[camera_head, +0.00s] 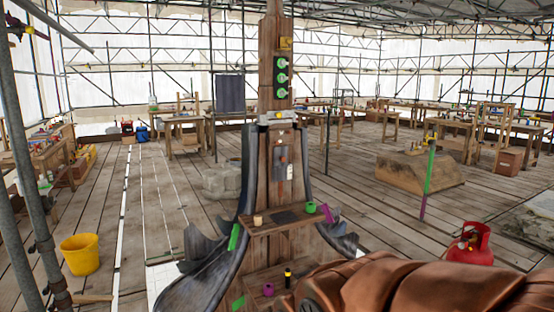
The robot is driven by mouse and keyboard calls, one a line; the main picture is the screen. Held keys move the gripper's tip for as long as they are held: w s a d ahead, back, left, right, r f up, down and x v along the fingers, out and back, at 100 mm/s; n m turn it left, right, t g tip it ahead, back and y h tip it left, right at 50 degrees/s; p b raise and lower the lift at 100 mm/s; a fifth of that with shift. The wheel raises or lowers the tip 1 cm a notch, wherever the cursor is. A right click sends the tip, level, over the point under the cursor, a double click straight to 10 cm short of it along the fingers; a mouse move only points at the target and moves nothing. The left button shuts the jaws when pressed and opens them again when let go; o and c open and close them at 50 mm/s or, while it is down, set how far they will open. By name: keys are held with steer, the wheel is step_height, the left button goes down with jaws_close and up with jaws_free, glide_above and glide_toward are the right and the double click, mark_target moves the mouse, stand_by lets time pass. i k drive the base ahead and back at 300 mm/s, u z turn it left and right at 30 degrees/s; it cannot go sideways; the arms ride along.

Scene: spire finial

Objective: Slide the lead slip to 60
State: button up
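A wooden spire post (282,100) stands upright in the middle of the view, with dark grey curved lead sheets around its lower part. A small grey piece (281,157) with a reddish spot is on its front face; I cannot tell whether this is the lead slip. A pale label or plate (289,172) is just right of and below it. No scale marks or the number 60 can be read. My gripper is not visible; a large copper-coloured shape, perhaps part of my arm, fills the bottom right.
A wooden shelf (268,228) on the spire holds a small tan cup (257,220) and a green item (310,207). A yellow bucket (80,254) stands left; a red gas bottle (470,244) stands right. Open plank floor lies on both sides.

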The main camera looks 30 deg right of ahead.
mark_target(280, 154)
steer(key=u, duration=0.05)
steer(key=k, duration=0.5)
steer(key=z, duration=1.05)
steer(key=i, duration=1.9)
steer(key=u, duration=1)
steer(key=i, duration=0.55)
steer(key=u, duration=0.65)
